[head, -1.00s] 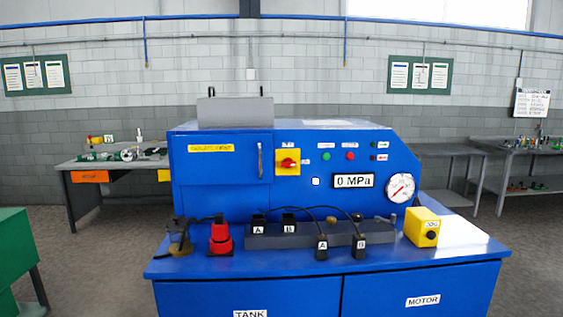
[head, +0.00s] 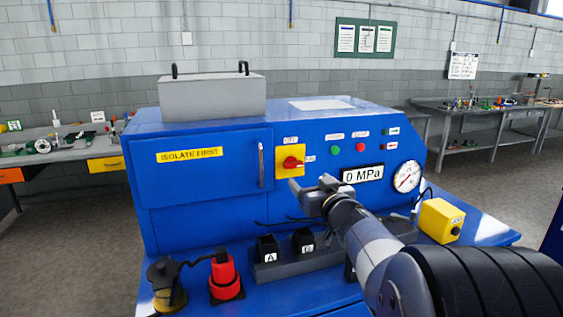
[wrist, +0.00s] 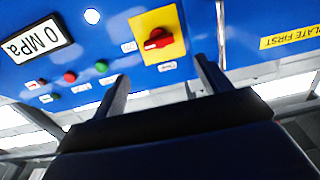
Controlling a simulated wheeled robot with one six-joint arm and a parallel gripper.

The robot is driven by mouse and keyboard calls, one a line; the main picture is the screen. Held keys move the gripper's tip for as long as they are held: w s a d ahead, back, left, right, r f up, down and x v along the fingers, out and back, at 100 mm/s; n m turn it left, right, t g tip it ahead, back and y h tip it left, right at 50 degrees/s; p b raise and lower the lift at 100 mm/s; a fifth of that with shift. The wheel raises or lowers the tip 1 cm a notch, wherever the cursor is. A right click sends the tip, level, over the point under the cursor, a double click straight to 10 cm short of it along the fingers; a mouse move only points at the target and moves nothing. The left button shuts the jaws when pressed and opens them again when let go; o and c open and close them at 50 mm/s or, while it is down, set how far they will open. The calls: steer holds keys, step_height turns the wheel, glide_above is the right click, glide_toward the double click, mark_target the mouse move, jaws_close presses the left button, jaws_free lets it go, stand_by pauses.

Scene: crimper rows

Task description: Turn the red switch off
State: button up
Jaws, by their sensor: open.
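The red switch (head: 291,162) is a rotary knob on a yellow square plate (head: 282,172) on the blue machine's front panel. It also shows in the wrist view (wrist: 157,39), between and beyond the fingertips, with its handle lying roughly level. My gripper (head: 310,186) is open and empty, just in front of the panel, below and slightly right of the switch in the head view. In the wrist view its two fingers (wrist: 160,75) point toward the panel. The fingers look apart from the switch.
The blue machine has a pressure display (head: 362,174), a gauge (head: 407,176), and green (head: 335,151) and red (head: 360,148) buttons right of the switch. A door handle (head: 261,165) is left of it. Below are a red plug (head: 224,274), black connectors (head: 268,248) and a yellow box (head: 440,220).

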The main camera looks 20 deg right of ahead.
mark_target(295, 165)
steer(key=w+p, duration=0.1)
steer(key=w, duration=0.9)
steer(key=shift+w, duration=0.15)
steer(key=shift+c, duration=0.5)
steer(key=c, duration=0.9)
